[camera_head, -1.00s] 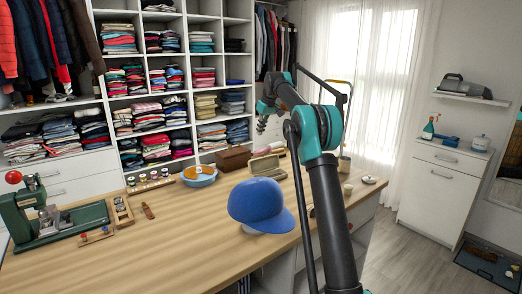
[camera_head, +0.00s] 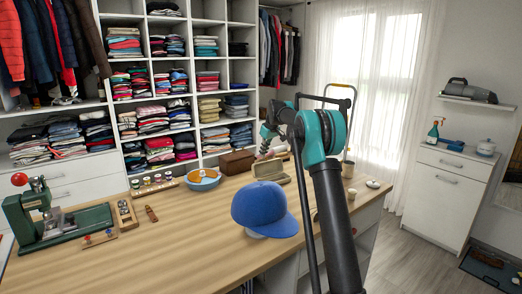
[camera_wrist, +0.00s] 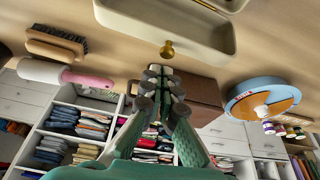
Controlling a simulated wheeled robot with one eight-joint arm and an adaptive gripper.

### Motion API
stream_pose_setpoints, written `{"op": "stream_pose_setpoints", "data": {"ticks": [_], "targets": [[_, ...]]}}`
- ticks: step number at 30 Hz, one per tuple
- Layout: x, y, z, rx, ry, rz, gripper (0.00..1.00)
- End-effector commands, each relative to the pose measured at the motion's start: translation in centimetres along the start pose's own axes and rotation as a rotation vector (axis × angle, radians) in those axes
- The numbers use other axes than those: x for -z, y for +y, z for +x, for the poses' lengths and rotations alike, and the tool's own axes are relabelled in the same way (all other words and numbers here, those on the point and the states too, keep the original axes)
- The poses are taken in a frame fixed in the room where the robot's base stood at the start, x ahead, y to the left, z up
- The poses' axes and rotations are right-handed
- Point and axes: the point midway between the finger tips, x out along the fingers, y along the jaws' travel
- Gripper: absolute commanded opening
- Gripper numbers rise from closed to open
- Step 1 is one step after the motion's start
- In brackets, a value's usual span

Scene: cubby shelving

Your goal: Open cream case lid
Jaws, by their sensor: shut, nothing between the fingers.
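The cream case (camera_head: 270,169) stands on the wooden table near its back right. In the wrist view its hollow tray-like inside (camera_wrist: 185,38) shows at the top, with a second cream part (camera_wrist: 232,4) beyond, so it looks open; how far the lid is raised is unclear. A small brass knob (camera_wrist: 167,50) sits on the case's near rim. My gripper (camera_wrist: 165,72) is shut and empty, close to the knob in the picture; whether they touch cannot be told. In the head view my gripper (camera_head: 263,149) is small, just behind the case.
A brush (camera_wrist: 55,44) and a pink-handled roller (camera_wrist: 65,74) are nearby in the wrist view. A blue cap (camera_head: 264,207) sits in front.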

Motion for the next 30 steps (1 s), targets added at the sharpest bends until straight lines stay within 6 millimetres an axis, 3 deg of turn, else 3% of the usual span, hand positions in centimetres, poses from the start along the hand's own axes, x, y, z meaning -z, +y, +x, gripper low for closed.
{"op": "stream_pose_setpoints", "data": {"ticks": [18, 30], "targets": [[-1.0, 0.0, -0.5, -0.002, 0.016, -0.002, 0.00], [-2.8, -0.3, -2.0, -0.016, 0.112, -0.005, 0.00]]}}
